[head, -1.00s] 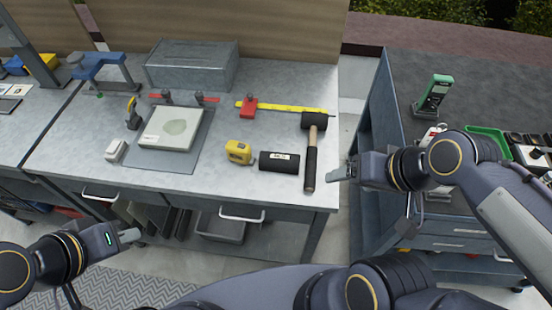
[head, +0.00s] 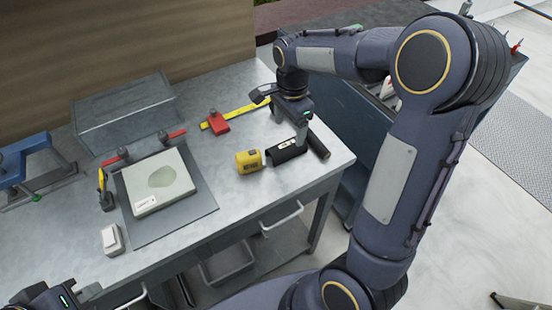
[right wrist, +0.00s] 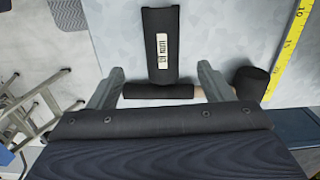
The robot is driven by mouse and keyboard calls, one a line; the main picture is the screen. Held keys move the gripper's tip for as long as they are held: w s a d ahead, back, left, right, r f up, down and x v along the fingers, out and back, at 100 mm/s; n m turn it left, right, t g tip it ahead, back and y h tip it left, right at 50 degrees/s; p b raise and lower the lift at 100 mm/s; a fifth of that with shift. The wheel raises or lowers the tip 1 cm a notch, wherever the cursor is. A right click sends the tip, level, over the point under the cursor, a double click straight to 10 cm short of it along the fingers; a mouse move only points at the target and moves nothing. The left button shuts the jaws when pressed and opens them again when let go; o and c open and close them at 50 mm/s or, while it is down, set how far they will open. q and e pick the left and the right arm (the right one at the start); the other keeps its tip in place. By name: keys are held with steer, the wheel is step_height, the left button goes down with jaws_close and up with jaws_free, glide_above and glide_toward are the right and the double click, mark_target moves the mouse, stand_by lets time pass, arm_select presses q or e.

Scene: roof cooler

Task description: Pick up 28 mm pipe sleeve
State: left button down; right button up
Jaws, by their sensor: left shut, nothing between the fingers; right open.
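The pipe sleeve (head: 287,152), a black tube with a white label, lies on the grey bench by the front edge. In the right wrist view the sleeve (right wrist: 162,62) lies lengthwise, ahead of and between the fingers. My right gripper (head: 301,130) is above the bench at the sleeve's right end. In the right wrist view this gripper (right wrist: 160,82) is open, its fingers spread wider than the sleeve, with no grip visible. My left gripper (head: 91,291) is shut and empty at the lower left, away from the sleeve.
A hammer (right wrist: 160,91) lies crosswise close to the sleeve's near end. A yellow tape measure (head: 248,161) sits left of the sleeve. A yellow ruler (head: 246,112) with a red block (head: 215,122) lies behind.

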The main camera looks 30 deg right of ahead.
mark_target(289, 144)
steer(key=shift+w+a+f, duration=0.1)
steer(key=shift+f, duration=0.65)
steer(key=f, duration=0.6)
steer(key=shift+w+d+f+p, duration=0.15)
steer(key=shift+d+f+p, duration=0.15)
steer(key=shift+f, duration=0.1)
steer(key=c, duration=1)
